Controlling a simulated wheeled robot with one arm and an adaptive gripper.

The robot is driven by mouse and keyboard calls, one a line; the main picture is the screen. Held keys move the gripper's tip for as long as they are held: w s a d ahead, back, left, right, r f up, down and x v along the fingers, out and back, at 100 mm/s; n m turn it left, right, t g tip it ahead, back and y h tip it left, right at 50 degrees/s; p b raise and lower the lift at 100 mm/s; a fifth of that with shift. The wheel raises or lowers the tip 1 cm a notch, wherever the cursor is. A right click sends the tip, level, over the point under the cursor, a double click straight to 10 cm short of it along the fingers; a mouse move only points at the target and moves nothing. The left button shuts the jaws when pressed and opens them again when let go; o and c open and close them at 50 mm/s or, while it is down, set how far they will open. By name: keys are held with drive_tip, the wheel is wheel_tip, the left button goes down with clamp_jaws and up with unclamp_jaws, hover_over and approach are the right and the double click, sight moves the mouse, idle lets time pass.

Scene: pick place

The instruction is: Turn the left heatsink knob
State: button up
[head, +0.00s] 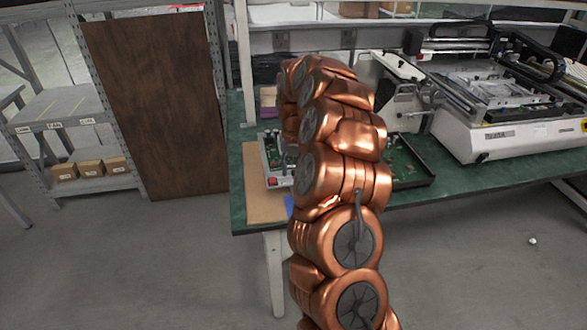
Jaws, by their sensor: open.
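My copper-coloured arm rises through the middle of the head view and bends over the green workbench (460,195). My gripper is hidden behind the arm's own links. A grey electronic device (270,151) with a red switch (272,182) at its front stands on the bench, just left of the arm. The arm covers its right part. I cannot make out the left heatsink knob; it is hidden or too small to tell.
A brown board (260,206) lies under the device. A black tray (415,178) with green circuit boards is right of the arm. A large white machine (510,135) fills the bench's right. A shelf (65,125) and a brown panel (160,105) stand left. The front floor is mostly clear.

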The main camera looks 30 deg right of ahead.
sight(294, 171)
wheel_tip(294, 171, up, 12)
idle(0.7)
idle(0.4)
